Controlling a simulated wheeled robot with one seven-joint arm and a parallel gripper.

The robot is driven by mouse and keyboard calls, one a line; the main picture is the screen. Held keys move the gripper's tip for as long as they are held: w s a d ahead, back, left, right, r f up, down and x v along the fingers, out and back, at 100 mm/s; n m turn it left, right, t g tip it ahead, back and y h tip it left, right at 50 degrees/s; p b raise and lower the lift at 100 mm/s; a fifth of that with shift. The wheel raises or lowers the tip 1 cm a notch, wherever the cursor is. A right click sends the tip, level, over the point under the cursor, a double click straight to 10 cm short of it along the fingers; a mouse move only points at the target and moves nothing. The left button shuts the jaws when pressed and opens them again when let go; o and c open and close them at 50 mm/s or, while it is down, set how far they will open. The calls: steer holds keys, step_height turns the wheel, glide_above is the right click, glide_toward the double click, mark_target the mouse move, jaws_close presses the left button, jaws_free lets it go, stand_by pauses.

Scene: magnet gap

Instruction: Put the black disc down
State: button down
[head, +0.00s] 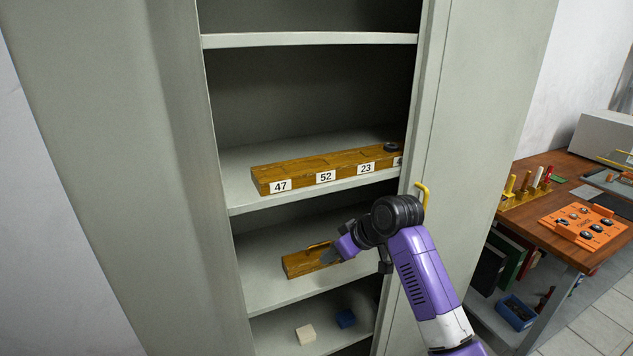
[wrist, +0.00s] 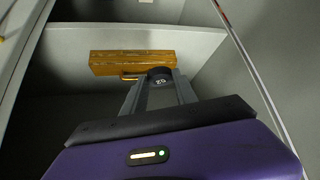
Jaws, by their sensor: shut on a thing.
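My gripper (head: 331,256) reaches into the open cabinet at the lower-middle shelf. In the wrist view my gripper (wrist: 160,87) is shut on a black disc (wrist: 160,74), held between its fingertips. The disc has a small pale marking that I cannot read surely. In the head view I cannot make this disc out. Another black disc (head: 391,147) sits at the right end of a long wooden rack (head: 262,179) on the shelf above. The rack's labels show 47, 52 and 23; a further label at the right is partly hidden by the cabinet edge.
A wooden block with a handle (head: 298,265) lies on the shelf by my gripper; it also shows in the wrist view (wrist: 112,57). The cabinet door (head: 480,120) stands at right, beside a wooden desk (head: 545,207).

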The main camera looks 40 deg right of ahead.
steer(key=s+d+r+n+y, duration=0.1)
steer(key=s+d+r, duration=0.2)
steer(key=r, duration=0.6)
steer(key=s+d+r+n, duration=0.1)
steer(key=s+d+r, duration=0.15)
steer(key=r, duration=0.75)
steer(key=s+d+r+n+y, duration=0.15)
steer(key=d+r, duration=0.25)
steer(key=r, duration=0.5)
steer(key=shift+m+g+h, duration=0.25)
steer(key=shift+m+g, duration=0.05)
steer(key=shift+m, duration=0.05)
steer(key=w+a+p, duration=0.1)
steer(key=w, duration=0.4)
steer(key=w+a+p, duration=0.1)
steer(key=w+a, duration=0.1)
steer(key=w, duration=0.3)
steer(key=w+a+p, duration=0.2)
steer(key=w, duration=0.4)
steer(key=shift+a+r, duration=0.15)
steer(key=shift+a, duration=0.05)
steer(key=shift+f+p, duration=0.6)
steer(key=shift+f, duration=1.25)
steer(key=shift+f, duration=0.55)
steer(key=c, duration=1)
jaws_free()
steer(key=shift+o, duration=0.2)
